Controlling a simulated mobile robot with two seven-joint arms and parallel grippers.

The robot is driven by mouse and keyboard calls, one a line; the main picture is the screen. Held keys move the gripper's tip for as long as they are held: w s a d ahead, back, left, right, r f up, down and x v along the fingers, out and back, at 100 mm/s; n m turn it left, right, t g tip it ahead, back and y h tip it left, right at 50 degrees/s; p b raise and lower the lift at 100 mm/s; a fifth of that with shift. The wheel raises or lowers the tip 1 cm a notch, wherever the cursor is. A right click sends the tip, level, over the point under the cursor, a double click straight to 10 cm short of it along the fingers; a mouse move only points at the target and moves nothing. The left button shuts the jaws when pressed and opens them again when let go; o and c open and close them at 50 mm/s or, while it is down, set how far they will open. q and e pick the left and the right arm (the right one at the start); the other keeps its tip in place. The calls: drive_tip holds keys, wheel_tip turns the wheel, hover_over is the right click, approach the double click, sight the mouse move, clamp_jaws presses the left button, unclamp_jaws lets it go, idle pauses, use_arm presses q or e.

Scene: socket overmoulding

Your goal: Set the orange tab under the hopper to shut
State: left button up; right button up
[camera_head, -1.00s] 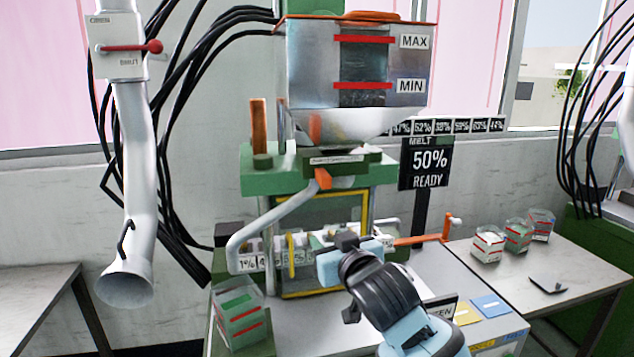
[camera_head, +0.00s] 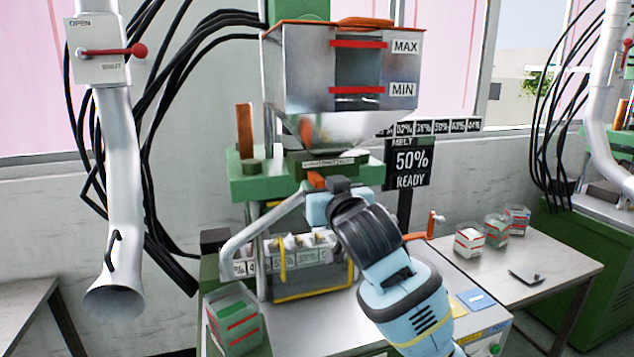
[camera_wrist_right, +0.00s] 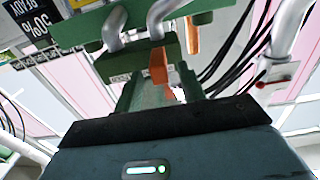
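The orange tab (camera_head: 316,180) sits under the grey metal hopper (camera_head: 300,90), just below a small label plate whose text is too small to read. My right gripper (camera_head: 335,186) is raised in front of the machine, close beside the tab on its right in the head view. Its fingers are small and partly hidden by the wrist, so I cannot tell their opening or any contact. In the right wrist view the orange tab (camera_wrist_right: 158,68) shows just ahead of the dark gripper edge, and the scene appears upside down. My left gripper is not in view.
A bent grey pipe (camera_head: 262,228) runs down left of the tab. A black melt sign (camera_head: 411,165) reads 50% READY. An orange-handled lever (camera_head: 434,222) stands to the right. A clear container (camera_head: 234,322) stands at the front left.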

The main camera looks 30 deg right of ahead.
sight(321, 186)
drive_tip(key=shift+x, duration=1.75)
clamp_jaws()
